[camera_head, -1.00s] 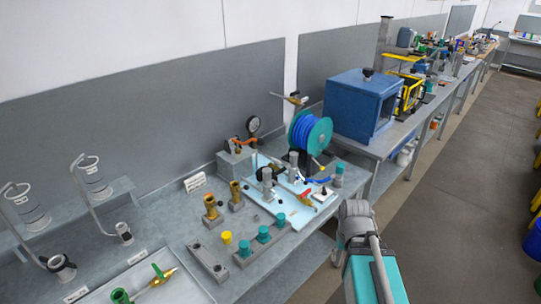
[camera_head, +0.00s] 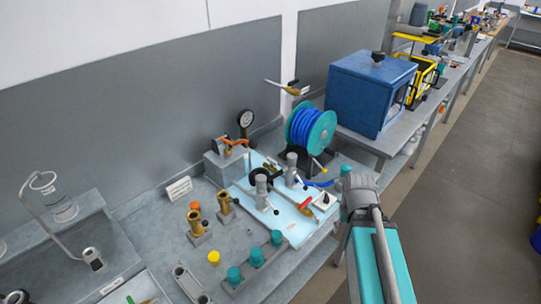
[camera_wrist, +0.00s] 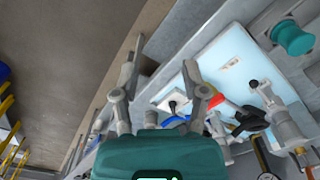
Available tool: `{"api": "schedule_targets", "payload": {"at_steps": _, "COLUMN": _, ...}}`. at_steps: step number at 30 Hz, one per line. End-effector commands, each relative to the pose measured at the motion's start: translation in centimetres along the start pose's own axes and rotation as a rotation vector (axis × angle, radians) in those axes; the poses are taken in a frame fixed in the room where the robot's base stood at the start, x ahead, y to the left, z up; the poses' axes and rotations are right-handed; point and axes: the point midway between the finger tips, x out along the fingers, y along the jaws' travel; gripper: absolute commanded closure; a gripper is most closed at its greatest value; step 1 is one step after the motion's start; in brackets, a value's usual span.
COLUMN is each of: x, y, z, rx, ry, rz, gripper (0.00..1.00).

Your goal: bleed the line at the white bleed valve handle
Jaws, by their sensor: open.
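On the light blue tray (camera_head: 285,216) a small white square part (camera_head: 323,201) with a dark stem stands near the right edge; it also shows in the wrist view (camera_wrist: 170,101). I cannot tell for sure whether it is the white bleed valve handle. Beside it are a brass valve with a red handle (camera_head: 304,203) and a blue lever (camera_head: 319,184). My gripper (camera_wrist: 160,70) is open and empty in the wrist view, its fingers spread, with the white part showing between and beyond them. In the head view my wrist is by the bench front edge and hides the fingers.
Grey posts with dark knobs (camera_head: 262,192) stand on the tray left of the white part. A blue hose reel (camera_head: 311,128) and a gauge (camera_head: 245,119) are behind. Teal caps (camera_head: 256,255) are in front. The floor aisle (camera_head: 470,200) to the right is clear.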

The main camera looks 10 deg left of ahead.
Motion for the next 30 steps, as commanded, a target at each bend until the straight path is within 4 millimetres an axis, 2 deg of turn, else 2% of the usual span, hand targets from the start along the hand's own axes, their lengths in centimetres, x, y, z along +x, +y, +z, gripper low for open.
{"api": "schedule_targets", "payload": {"at_steps": 12, "x": 0.0, "y": 0.0, "z": 0.0, "rx": 0.000, "ry": 0.000, "rz": 0.000, "gripper": 0.43}}
{"api": "schedule_targets", "payload": {"at_steps": 19, "x": -0.1, "y": -0.3, "z": -1.1, "rx": 0.010, "ry": 0.000, "rz": 0.000, "gripper": 0.00}}
{"api": "schedule_targets", "payload": {"at_steps": 23, "x": -0.3, "y": -0.8, "z": -3.4, "rx": 0.037, "ry": 0.000, "rz": 0.000, "gripper": 0.00}}
{"api": "schedule_targets", "payload": {"at_steps": 26, "x": -0.6, "y": -1.3, "z": -6.2, "rx": 0.074, "ry": 0.000, "rz": 0.000, "gripper": 0.00}}
{"api": "schedule_targets", "payload": {"at_steps": 30, "x": -1.1, "y": -3.4, "z": -11.2, "rx": 0.141, "ry": 0.000, "rz": 0.000, "gripper": 0.00}}
